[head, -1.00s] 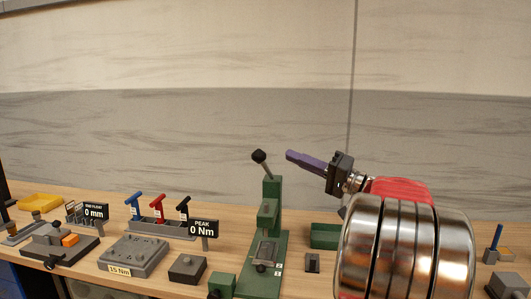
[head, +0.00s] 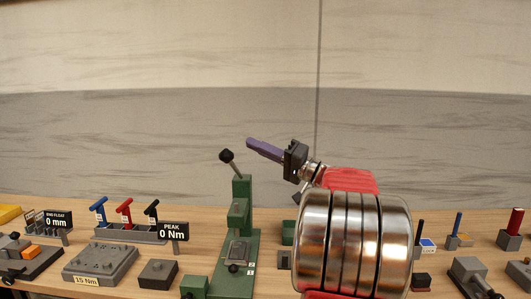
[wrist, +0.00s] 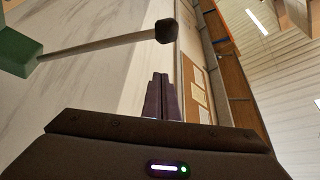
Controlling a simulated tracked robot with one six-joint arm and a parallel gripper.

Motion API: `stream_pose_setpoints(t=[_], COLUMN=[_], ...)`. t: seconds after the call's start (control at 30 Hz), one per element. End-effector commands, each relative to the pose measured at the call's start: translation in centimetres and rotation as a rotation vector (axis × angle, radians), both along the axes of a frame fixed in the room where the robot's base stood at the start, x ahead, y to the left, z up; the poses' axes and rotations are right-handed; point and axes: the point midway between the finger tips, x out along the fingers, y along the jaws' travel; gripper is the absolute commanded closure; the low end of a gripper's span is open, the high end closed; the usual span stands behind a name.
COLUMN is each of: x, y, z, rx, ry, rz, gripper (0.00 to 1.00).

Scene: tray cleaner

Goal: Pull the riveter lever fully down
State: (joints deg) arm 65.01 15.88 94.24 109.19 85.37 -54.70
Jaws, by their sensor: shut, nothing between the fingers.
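The green riveter (head: 241,205) stands on the bench, left of my arm in the head view. Its lever (head: 232,164) is a thin rod tilted up and to the left from the top of the column, ending in a black knob (head: 226,155). My gripper (head: 250,143), with purple fingers, is shut and empty, just to the right of and slightly above the knob in the picture. In the wrist view the lever rod (wrist: 100,43) and knob (wrist: 166,31) show beyond the shut fingertips (wrist: 160,76). The fingers look apart from the knob.
Left on the bench are a torque block (head: 100,263), a "PEAK 0 Nm" display (head: 173,231) and a rack of blue, red and black T-handles (head: 127,230). The wall behind is bare.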

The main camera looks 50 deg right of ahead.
Motion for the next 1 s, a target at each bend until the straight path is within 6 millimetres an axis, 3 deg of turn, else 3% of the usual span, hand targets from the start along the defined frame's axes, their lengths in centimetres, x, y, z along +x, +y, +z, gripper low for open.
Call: stream_pose_setpoints(t=[0.4,1.0], x=[4.5,2.9], y=[1.2,4.0], z=[1.3,-1.0], rx=[0.001,0.0], ry=[0.0,0.0], rz=[0.002,0.0], gripper=[1.0,1.0])
